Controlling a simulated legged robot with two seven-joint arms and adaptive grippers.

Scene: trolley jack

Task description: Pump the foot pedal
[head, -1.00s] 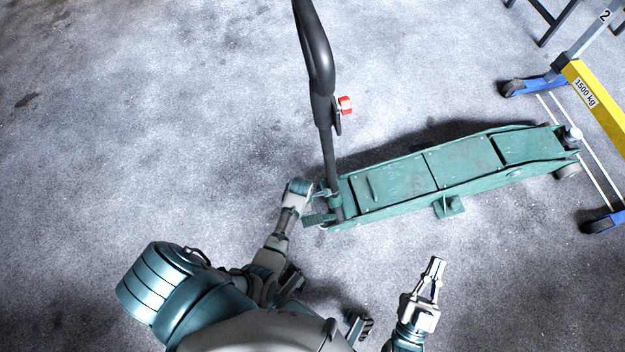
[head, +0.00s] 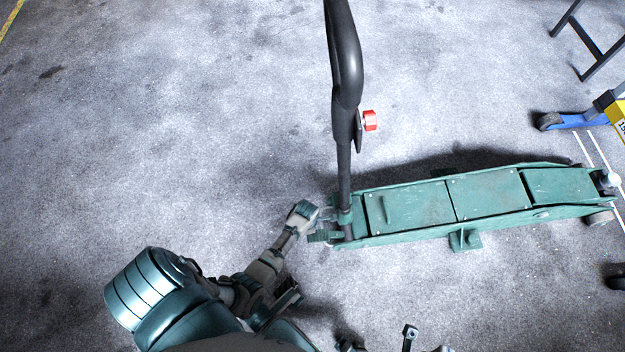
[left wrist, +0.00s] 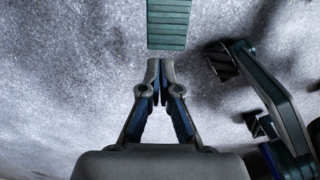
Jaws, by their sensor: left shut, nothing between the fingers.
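The green trolley jack (head: 420,205) lies on the floor, its long body running to the right. Its ribbed green foot pedal (head: 322,236) is at the left end, by the base of the upright black handle. My left gripper (head: 320,213) is close to the pedal, just above it in the head picture. In the left wrist view the pedal (left wrist: 168,24) is straight ahead of the shut, empty fingers (left wrist: 160,62), with a small gap in the picture. Actual contact cannot be told.
A blue and yellow frame (head: 580,120) and dark legs (head: 590,45) stand at the right. The concrete floor left of the jack is clear.

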